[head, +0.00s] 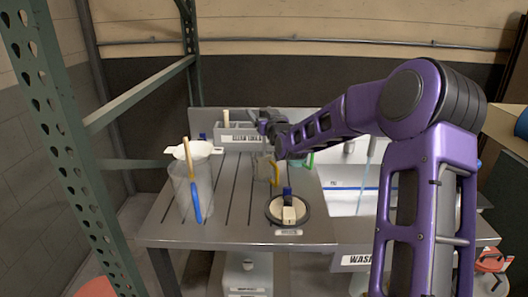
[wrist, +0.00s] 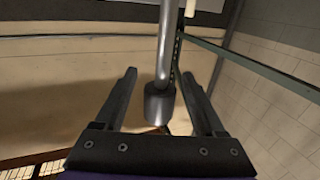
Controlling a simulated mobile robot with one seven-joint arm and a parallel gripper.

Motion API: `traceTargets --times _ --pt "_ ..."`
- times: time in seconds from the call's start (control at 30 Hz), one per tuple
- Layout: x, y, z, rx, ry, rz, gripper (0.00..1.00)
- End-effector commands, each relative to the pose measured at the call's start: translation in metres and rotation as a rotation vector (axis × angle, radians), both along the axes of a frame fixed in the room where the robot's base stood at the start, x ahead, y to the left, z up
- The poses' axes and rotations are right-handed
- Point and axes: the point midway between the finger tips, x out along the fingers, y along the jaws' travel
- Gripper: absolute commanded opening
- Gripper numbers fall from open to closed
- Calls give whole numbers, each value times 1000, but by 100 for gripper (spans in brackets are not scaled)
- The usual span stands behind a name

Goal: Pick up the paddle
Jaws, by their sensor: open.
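A stick with a tan upper part and a flat blue lower end (head: 195,197) leans at the clear container on the bench's left; it looks like a paddle. A cream handle (head: 226,118) stands in the grey holder (head: 236,138) labelled for clean tools at the back; I cannot tell what tool it belongs to. My gripper (head: 262,122) is at the right end of that holder, away from the blue-ended stick. In the wrist view my gripper (wrist: 160,95) is open. A grey metal rod with a thicker cylinder (wrist: 159,103) shows between the fingers, with no clear contact.
The clear container (head: 178,190) has a white strainer-like piece (head: 194,150) on top. A clear jug with a yellow handle (head: 274,172) stands below my gripper. A white sink (head: 350,200) is on the right; green posts stand left.

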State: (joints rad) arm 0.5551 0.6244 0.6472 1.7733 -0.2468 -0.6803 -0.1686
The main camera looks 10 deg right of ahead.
Motion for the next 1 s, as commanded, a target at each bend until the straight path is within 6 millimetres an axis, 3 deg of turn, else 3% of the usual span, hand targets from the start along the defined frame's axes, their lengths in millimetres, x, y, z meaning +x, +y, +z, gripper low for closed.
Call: traceTargets --times 0.27,0.7,1.0 --pt "4 0 0 0 0 -1 72" --pt "4 0 0 0 0 -1 0" --pt "4 0 0 0 -1 -1 0"
